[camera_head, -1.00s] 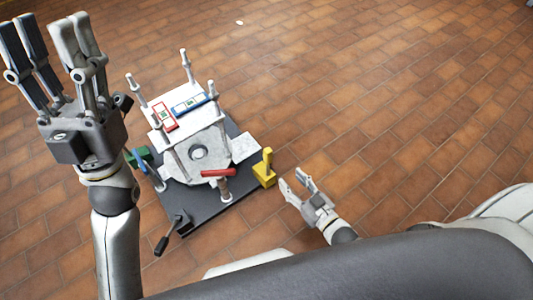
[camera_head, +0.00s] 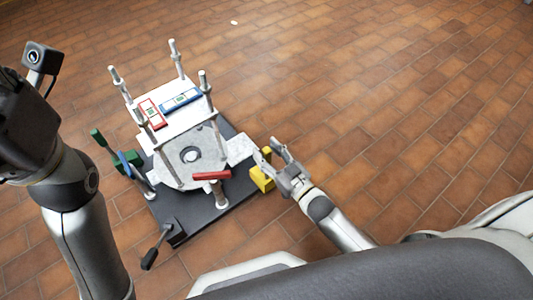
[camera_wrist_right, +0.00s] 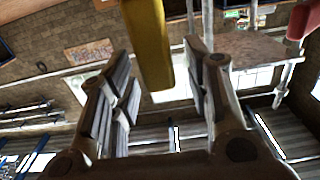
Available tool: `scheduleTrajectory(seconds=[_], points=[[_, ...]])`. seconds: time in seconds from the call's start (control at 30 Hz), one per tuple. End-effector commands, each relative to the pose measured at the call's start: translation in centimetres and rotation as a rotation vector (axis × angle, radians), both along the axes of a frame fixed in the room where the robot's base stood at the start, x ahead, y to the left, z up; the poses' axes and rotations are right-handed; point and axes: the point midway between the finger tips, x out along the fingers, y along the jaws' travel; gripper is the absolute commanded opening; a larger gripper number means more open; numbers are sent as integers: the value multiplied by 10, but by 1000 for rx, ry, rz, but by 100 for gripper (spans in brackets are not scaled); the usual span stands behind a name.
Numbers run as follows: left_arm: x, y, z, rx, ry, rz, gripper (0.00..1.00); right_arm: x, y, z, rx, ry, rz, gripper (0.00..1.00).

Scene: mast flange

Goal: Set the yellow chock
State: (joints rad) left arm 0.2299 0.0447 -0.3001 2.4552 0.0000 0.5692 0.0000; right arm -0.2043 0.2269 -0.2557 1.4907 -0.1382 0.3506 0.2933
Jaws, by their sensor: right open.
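The yellow chock (camera_head: 262,182) is at the right edge of the dark base plate (camera_head: 190,220), a block with an upright handle. My right gripper (camera_head: 267,149) is open beside and over it, its fingers partly hiding the handle. In the right wrist view, the yellow handle (camera_wrist_right: 148,42) comes down between the open fingers (camera_wrist_right: 160,62), with gaps showing; I see no grip on it. My left gripper (camera_head: 25,135) is at the left edge of the head view, turned so its fingers are hidden or cut off.
On the base plate stands a pale flange assembly (camera_head: 190,155) with several upright posts, a red level (camera_head: 152,113) and a blue level (camera_head: 181,99) on top. Tiled floor at right is clear.

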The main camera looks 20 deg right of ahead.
Motion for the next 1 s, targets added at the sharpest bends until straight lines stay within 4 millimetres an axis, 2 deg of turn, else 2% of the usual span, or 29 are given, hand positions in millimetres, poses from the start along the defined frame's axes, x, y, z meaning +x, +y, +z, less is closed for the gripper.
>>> scheduleTrajectory(seconds=[0.13, 0.4, 0.73, 1.0], points=[[-2, 0, 1, 1, -11, 0, 43, 7, 3, -1, -1, 1, 0, 45], [-2, 0, 2, 1, -12, 1, 43, 8, 3, 0, -1, 2, 0, 43], [-2, -1, 2, 2, -12, 0, 43, 8, 3, 0, -1, 2, 0, 1], [-2, -1, 2, 2, -12, 0, 43, 10, 4, 0, 0, 1, 0, 0]])
